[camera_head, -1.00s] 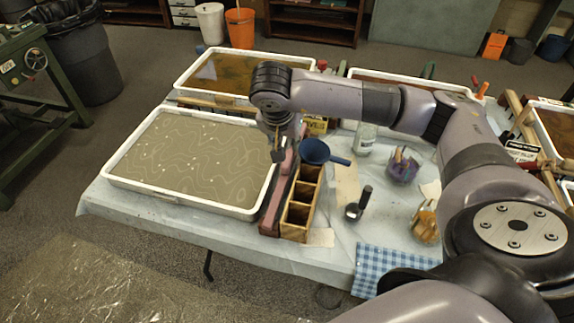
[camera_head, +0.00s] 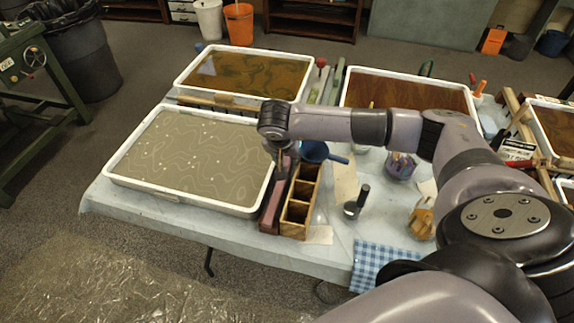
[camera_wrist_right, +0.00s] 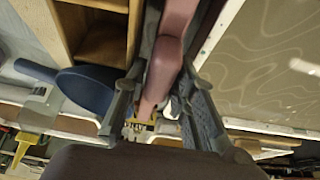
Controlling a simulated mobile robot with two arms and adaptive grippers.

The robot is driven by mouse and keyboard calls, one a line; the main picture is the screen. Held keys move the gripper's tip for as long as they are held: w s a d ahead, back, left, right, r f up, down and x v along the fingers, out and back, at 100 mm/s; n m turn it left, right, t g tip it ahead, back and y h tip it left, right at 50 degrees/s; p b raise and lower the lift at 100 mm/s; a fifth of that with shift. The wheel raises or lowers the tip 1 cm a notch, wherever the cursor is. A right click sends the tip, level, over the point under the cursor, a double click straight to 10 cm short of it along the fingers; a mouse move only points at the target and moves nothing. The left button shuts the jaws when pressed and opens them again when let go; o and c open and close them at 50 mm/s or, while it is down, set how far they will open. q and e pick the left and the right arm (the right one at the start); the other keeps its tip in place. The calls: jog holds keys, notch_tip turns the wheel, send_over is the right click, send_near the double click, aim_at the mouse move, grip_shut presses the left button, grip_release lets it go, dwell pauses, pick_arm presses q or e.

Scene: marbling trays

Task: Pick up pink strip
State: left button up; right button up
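The pink strip (camera_head: 271,209) is a long, narrow, dull pink bar lying between the grey-patterned tray and the wooden compartment box. Its far part is hidden behind my right gripper in the head view. My right gripper (camera_head: 283,168) is low over the strip, pointing down. In the right wrist view the strip (camera_wrist_right: 165,65) runs between the two fingers of my open right gripper (camera_wrist_right: 163,80), with a finger on either side. I cannot tell whether either finger touches it. My left gripper is not in view.
The wooden box (camera_head: 300,218) stands close beside the strip on the right. The white-rimmed tray (camera_head: 190,203) is close on the left. A blue funnel-like item (camera_head: 318,152) is just beyond the box. A dark-handled tool (camera_head: 355,205) and a checked cloth (camera_head: 383,265) lie further right.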

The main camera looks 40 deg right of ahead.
jog(key=shift+c, duration=0.6)
grip_shut()
